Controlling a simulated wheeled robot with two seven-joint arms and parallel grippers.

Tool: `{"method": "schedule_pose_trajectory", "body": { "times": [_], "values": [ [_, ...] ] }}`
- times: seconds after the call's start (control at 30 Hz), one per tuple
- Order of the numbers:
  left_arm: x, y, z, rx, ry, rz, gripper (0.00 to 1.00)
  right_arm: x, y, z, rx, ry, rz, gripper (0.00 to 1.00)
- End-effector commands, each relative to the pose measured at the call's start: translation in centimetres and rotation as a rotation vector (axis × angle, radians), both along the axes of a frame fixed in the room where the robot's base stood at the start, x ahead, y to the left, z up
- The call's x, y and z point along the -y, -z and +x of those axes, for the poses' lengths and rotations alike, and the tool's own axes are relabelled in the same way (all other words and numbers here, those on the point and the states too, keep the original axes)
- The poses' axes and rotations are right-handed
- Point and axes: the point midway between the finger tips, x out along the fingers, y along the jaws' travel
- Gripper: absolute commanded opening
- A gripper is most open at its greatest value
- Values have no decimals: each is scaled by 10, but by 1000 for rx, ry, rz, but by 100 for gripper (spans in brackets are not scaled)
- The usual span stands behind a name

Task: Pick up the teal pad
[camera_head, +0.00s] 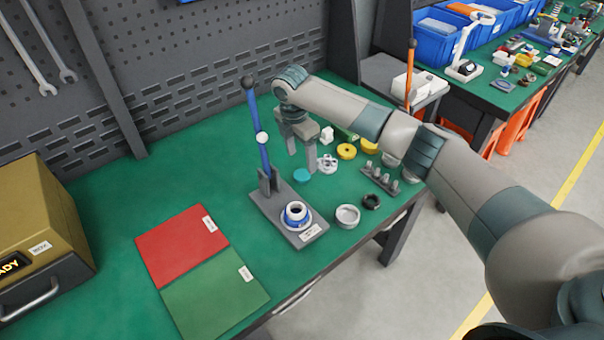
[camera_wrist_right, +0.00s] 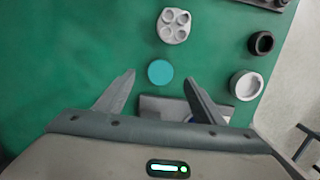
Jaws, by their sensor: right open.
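The teal pad (camera_head: 302,175) is a small round disc lying on the green table, right of the blue lever of the press and below my right gripper. In the right wrist view the pad (camera_wrist_right: 160,72) lies just beyond the fingertips, roughly midway between them. My right gripper (camera_head: 302,160) is above the table behind the pad; in the wrist view its fingers (camera_wrist_right: 160,78) are spread apart with nothing between them. My left gripper does not show.
The lever press (camera_head: 262,205) with a blue-ringed part stands close left. A white holed part (camera_head: 327,163), yellow rings (camera_head: 347,151), a grey ring (camera_head: 347,215) and a black ring (camera_head: 371,201) lie nearby. Red (camera_head: 180,245) and green (camera_head: 215,293) mats lie left.

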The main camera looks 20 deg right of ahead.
Motion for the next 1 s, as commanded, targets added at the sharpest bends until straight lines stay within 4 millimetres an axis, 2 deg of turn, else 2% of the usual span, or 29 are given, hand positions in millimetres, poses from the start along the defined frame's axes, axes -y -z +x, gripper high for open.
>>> {"method": "schedule_pose_trajectory", "body": {
  "times": [0.57,0.77,1.0],
  "values": [
    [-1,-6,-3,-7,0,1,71,0,12,-1,-2,0,-1,63],
    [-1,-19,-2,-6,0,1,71,-3,34,-4,-4,0,-1,63],
    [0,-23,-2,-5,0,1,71,0,57,-3,-1,0,0,63]
  ]
}}
